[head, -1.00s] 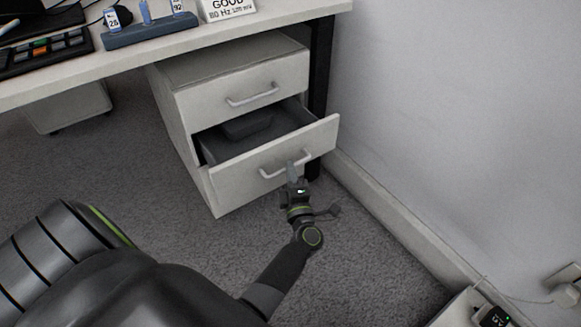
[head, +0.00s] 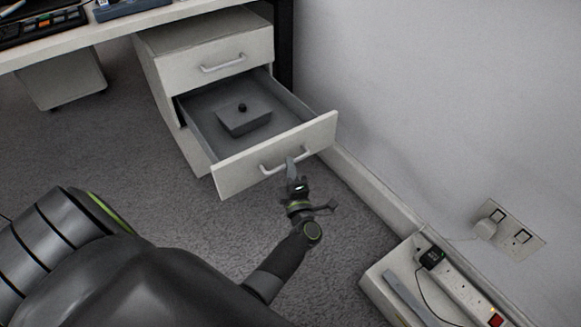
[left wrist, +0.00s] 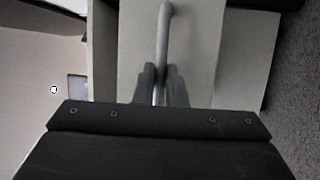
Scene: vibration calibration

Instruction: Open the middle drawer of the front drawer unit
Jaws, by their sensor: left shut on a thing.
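The front drawer unit (head: 165,95) stands under the desk. Its middle drawer (head: 237,179) is pulled well out, and a dark grey box with a round black knob (head: 243,121) lies inside. My left gripper (head: 291,162) is shut on the drawer's handle (head: 270,168). In the left wrist view the two fingers (left wrist: 160,85) close around the handle bar (left wrist: 164,40). The top drawer (head: 215,67) is closed. The lower part of the unit is mostly hidden behind the open drawer. My right gripper is not in view.
The desk (head: 110,38) runs above the unit. A wall (head: 420,90) with a skirting rises close on the right. A pale box (head: 400,292) with a power strip (head: 460,290) stands at lower right. Carpet (head: 185,215) is clear in front.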

